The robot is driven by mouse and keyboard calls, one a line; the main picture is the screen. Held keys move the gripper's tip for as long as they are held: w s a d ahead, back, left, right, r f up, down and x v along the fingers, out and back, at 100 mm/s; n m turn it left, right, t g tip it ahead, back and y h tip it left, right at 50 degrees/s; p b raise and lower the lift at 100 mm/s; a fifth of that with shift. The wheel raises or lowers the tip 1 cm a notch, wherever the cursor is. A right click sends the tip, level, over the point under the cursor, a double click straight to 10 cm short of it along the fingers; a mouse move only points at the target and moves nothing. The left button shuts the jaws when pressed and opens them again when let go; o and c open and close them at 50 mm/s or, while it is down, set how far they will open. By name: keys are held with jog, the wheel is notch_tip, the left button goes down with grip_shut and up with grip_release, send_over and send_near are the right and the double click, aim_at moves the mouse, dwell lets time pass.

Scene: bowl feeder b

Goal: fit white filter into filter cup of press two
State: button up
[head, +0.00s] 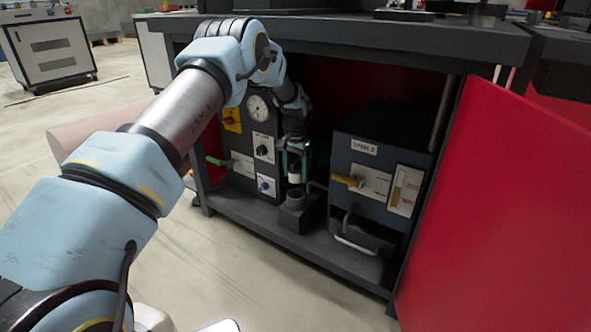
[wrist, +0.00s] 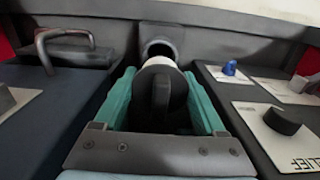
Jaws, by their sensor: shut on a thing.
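The white filter (head: 294,178) hangs upright below my gripper (head: 295,160) inside the cabinet. In the wrist view, my teal fingers (wrist: 158,88) are shut on its dark ridged top, and a white edge of the filter (wrist: 157,62) shows beyond. A dark grey cup (head: 294,204) stands just below the filter in the head view, between the two machine units. In the wrist view, the cup's round opening (wrist: 160,45) shows just past the filter. The filter appears above the cup; whether they touch is unclear. Press two (head: 380,165) is the blue-grey unit on the right, with a yellow-handled lever.
A dark control panel (head: 259,150) with a gauge and knobs stands close left of my gripper. A bent metal handle (head: 355,235) juts from press two's lower front. The red door (head: 510,200) stands open at right.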

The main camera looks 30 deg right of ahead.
aim_at(296, 182)
jog(key=shift+f+b, duration=0.65)
jog(key=shift+f, duration=1.6)
jog(key=shift+r, duration=0.1)
jog(key=shift+p, duration=0.3)
jog(key=shift+f+p, duration=0.35)
jog(key=shift+f, duration=0.7)
dwell(2.4)
jog(key=shift+r+p, duration=0.2)
jog(key=shift+p, duration=0.25)
dwell(1.5)
